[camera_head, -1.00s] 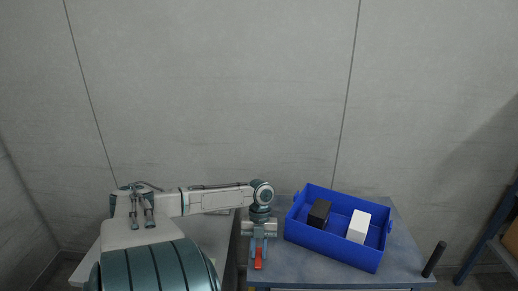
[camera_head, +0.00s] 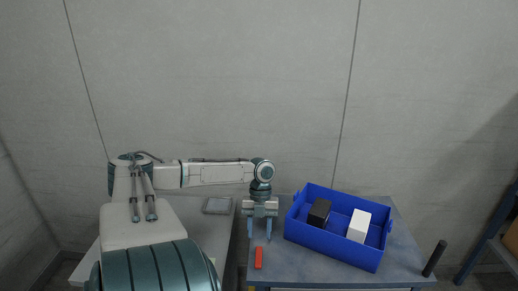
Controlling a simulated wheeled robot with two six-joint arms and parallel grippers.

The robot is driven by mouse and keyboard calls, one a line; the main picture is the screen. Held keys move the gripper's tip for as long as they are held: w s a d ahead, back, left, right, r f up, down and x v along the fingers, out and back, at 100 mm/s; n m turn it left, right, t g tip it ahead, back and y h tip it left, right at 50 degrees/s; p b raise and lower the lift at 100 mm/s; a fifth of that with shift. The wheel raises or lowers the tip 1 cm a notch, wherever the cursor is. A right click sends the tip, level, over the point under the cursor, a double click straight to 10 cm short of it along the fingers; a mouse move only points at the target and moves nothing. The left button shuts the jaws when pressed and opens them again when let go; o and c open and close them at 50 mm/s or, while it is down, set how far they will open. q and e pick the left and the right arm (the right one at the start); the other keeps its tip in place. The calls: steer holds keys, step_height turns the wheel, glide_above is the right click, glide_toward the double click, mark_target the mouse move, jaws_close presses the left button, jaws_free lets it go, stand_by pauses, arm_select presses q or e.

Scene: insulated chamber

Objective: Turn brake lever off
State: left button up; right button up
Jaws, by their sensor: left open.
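A small red bar (camera_head: 259,258) shows at the left front edge of the blue-grey table. I cannot tell for sure whether it is the brake lever; no other clear lever shows. My left gripper (camera_head: 260,236) points down with its two blue fingers spread apart. It is open and empty, and in the picture its fingertips are just above the red bar, with a small gap between. My right gripper is not in view.
A blue crate (camera_head: 324,240) holding a black block (camera_head: 319,212) and a white block (camera_head: 359,226) stands right of the gripper. A black upright cylinder (camera_head: 434,259) is at the right. A grey flat device (camera_head: 217,205) lies on the left surface.

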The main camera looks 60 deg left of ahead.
arm_select(q)
steer(key=v, duration=0.4)
steer(key=shift+r, duration=0.1)
stand_by(0.4)
